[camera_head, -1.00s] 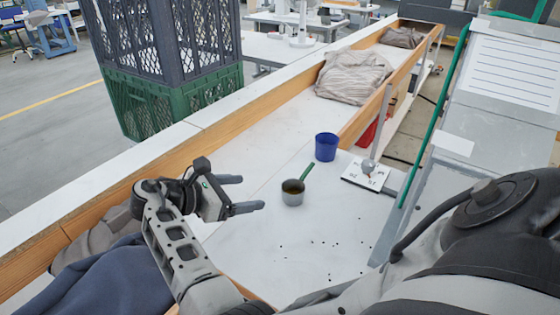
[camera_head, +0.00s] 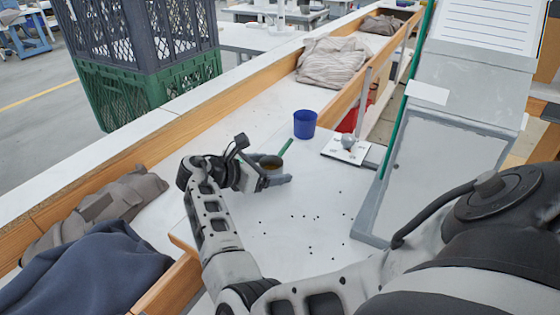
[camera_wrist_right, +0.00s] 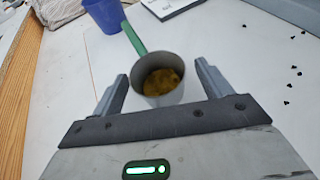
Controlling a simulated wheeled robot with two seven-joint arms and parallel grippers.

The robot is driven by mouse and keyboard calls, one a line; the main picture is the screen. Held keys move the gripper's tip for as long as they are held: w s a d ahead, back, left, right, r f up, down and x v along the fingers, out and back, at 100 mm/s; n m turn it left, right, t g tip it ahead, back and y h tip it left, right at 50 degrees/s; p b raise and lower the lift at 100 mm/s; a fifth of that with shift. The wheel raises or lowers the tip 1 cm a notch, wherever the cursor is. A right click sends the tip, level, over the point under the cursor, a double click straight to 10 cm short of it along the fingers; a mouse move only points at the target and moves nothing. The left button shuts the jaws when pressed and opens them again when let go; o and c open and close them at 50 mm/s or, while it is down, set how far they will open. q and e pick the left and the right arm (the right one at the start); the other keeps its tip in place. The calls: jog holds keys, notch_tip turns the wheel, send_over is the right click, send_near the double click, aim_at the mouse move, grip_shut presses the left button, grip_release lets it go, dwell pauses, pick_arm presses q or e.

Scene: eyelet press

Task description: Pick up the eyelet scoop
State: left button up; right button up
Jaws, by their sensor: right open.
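The eyelet scoop is a small grey metal cup (camera_head: 271,162) with a green handle (camera_head: 286,147), standing on the white bench top. In the right wrist view the cup (camera_wrist_right: 160,75) holds yellowish-brown contents, and its handle (camera_wrist_right: 133,38) points away from me. My right gripper (camera_head: 276,171) is open at the scoop. In the right wrist view its fingers (camera_wrist_right: 162,72) stand on either side of the cup, with a visible gap on each side. In the head view the near finger hides part of the cup. My left gripper is not in view.
A blue cup (camera_head: 305,124) stands just beyond the scoop. A metal plate with a knob (camera_head: 346,146) lies to its right. Small dark eyelets (camera_head: 308,217) are scattered on the bench in front. A wooden rail (camera_head: 150,160) runs along the left, with dark cloths (camera_head: 90,265) near it.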

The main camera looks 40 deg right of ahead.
jog(key=shift+b+x, duration=0.3)
jog(key=shift+x, duration=0.65)
jog(key=shift+r, duration=0.1)
jog(key=c, duration=1.1)
